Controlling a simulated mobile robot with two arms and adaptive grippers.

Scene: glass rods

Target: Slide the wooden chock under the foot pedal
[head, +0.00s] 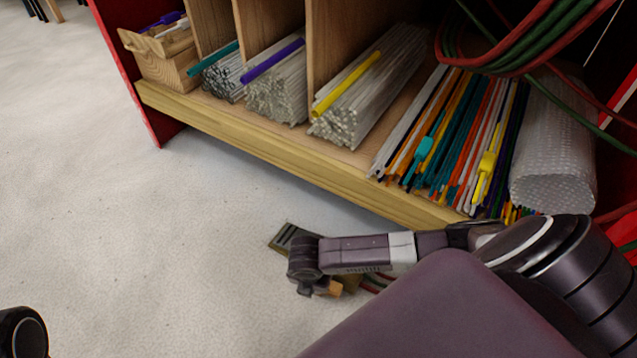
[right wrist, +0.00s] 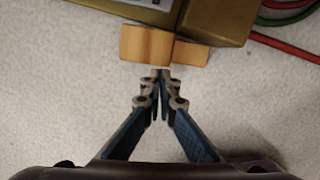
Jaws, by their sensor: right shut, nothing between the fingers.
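The wooden chock (right wrist: 146,46) lies on the floor against the edge of the foot pedal (right wrist: 215,18), with a smaller wooden part (right wrist: 190,54) showing on its right. I cannot tell how far any of it reaches under the pedal. My right gripper (right wrist: 161,76) is shut and empty, its tips at the near face of the chock, touching or almost touching it. In the head view the pedal (head: 288,237) shows beyond my right wrist, and a bit of orange wood (head: 331,288) shows below it. My left gripper's fingers are not in view.
A wooden shelf (head: 250,143) with bundles of glass rods (head: 375,90) stands above the floor behind the pedal. Red and green hoses (right wrist: 285,18) lie right of the pedal. The pale floor at left (head: 100,230) is clear.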

